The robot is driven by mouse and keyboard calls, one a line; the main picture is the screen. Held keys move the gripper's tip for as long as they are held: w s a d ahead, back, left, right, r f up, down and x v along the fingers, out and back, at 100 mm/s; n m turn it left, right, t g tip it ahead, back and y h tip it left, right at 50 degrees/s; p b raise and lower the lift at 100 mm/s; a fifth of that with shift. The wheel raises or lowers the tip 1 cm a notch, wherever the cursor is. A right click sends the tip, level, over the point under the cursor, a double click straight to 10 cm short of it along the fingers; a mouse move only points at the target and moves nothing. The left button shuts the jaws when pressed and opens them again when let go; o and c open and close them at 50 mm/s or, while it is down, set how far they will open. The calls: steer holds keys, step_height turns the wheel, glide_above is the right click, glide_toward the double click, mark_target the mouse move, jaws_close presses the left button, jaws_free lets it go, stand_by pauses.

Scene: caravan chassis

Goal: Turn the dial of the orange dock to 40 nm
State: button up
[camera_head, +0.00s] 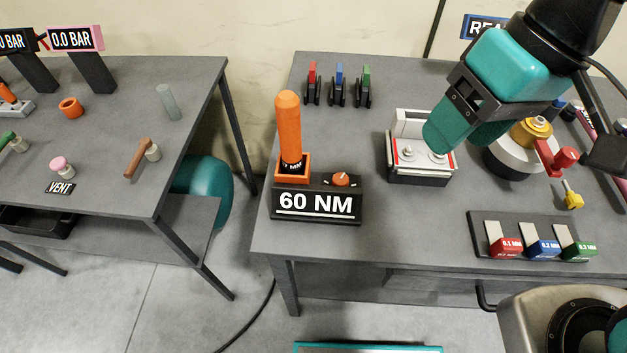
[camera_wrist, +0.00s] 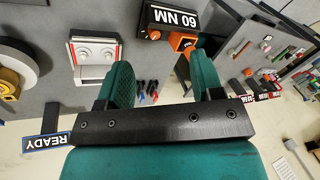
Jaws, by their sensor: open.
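The orange dock (camera_head: 293,180) sits at the left part of the right-hand table, with an orange-handled tool (camera_head: 289,130) upright in it. Its black front plate (camera_head: 316,204) reads 60 NM. The orange dial (camera_head: 341,180) is on top of the black base, right of the tool. In the wrist view the plate (camera_wrist: 178,17) appears at the top, and a small orange dial (camera_wrist: 154,34) shows beside it. My teal gripper (camera_head: 463,135) is open and empty, right of the dock and above the white-and-red fixture. In the wrist view its two fingers (camera_wrist: 162,85) stand apart.
The white-and-red fixture (camera_head: 420,172) stands right of the dock. Red, blue and green clips (camera_head: 339,84) stand behind. A tray of labelled blocks (camera_head: 515,215) lies front right. A yellow-topped round device (camera_head: 530,132) is at right. Table surface before the dial is clear.

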steer(key=w+a+f+m+h, duration=0.1)
steer(key=w+a+f+m, duration=0.25)
steer(key=w, duration=0.35)
steer(key=m+h, duration=0.2)
steer(key=m, duration=0.2)
glide_above(341, 177)
step_height(341, 177, down, 6)
step_height(341, 177, down, 18)
steer(key=shift+r+p, duration=0.1)
steer(key=shift+p, duration=0.65)
steer(key=c, duration=0.9)
